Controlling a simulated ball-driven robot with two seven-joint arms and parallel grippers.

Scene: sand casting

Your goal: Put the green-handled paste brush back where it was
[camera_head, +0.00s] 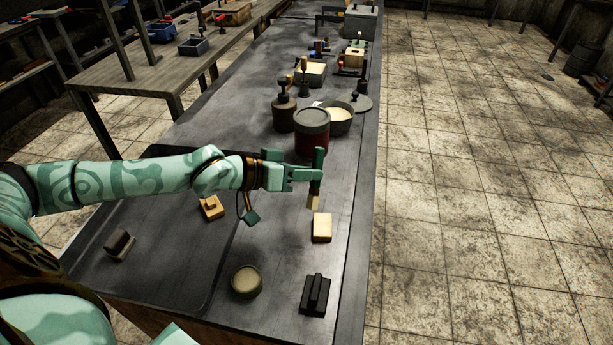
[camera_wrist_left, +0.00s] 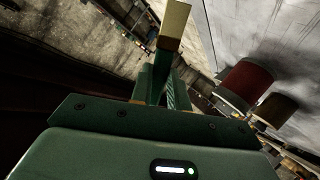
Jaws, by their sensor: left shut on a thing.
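The paste brush (camera_head: 318,170) is upright, its green handle up and its pale bristle end (camera_head: 313,201) down. My left gripper (camera_head: 317,175) is shut on its handle and holds it over the right part of the dark table, beyond a pale wooden block (camera_head: 321,228). In the left wrist view the pale end of the brush (camera_wrist_left: 174,22) sticks out past the fingers (camera_wrist_left: 163,80). I cannot tell whether the brush touches the table. My right gripper is not in view.
A red tin with a grey lid (camera_head: 311,135) stands just behind the brush, beside a bowl of pale stuff (camera_head: 340,118). A round tin (camera_head: 246,281) and a black block (camera_head: 314,295) lie nearer. The table's right edge is close. Bare table lies around the wooden block.

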